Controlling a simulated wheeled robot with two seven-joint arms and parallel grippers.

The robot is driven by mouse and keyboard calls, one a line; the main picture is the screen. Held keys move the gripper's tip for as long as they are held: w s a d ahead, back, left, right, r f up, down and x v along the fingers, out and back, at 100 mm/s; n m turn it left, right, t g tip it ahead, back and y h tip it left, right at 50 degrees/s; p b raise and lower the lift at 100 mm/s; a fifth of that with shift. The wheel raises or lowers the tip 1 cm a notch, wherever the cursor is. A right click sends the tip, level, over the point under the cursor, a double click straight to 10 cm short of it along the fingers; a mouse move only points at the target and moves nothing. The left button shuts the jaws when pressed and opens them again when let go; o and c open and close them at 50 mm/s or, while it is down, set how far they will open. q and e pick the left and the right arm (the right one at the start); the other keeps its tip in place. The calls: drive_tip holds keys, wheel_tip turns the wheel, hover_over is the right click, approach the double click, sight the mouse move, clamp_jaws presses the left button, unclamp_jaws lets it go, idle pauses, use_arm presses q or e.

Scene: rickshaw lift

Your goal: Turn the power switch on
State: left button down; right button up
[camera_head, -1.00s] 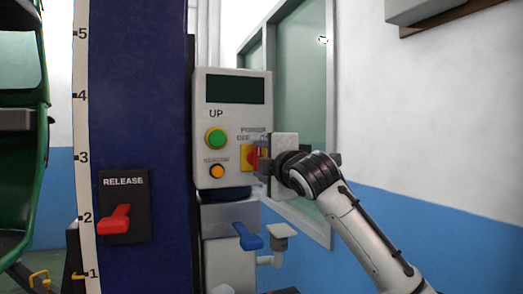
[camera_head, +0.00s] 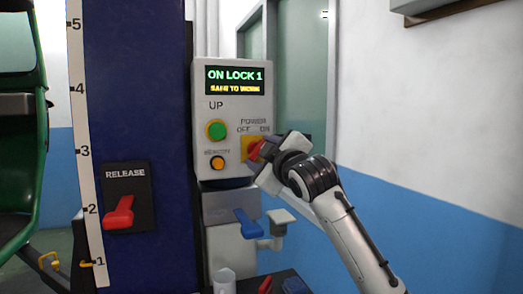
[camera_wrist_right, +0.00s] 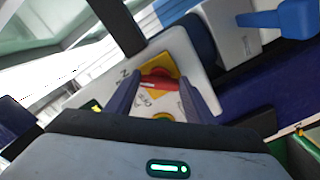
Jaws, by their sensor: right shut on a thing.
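The power switch (camera_head: 255,149) is a red knob on a yellow plate, at the right of the grey control box (camera_head: 229,176), under the labels POWER, OFF and ON. My right gripper (camera_head: 262,151) is at the knob, tilted, and covers part of it. In the right wrist view the red knob (camera_wrist_right: 158,84) sits between the two fingers of my right gripper (camera_wrist_right: 159,80), which is shut on it. The box's display (camera_head: 234,80) is lit and reads ON LOCK 1, with a yellow line below. My left gripper is in neither view.
A green button (camera_head: 216,130) and an orange button (camera_head: 217,163) are left of the switch. A red RELEASE lever (camera_head: 119,212) is on the blue post (camera_head: 136,120). A blue lever (camera_head: 247,224) is below the box. A green vehicle (camera_head: 22,170) stands at far left.

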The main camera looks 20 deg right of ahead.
idle(0.5)
drive_tip(key=o, duration=1.1)
drive_tip(key=shift+c, duration=0.2)
drive_tip(key=s+b, duration=0.1)
drive_tip(key=s, duration=0.9)
drive_tip(key=shift+s+d+b, duration=0.15)
drive_tip(key=shift+d+b, duration=0.05)
drive_tip(key=shift+b, duration=0.2)
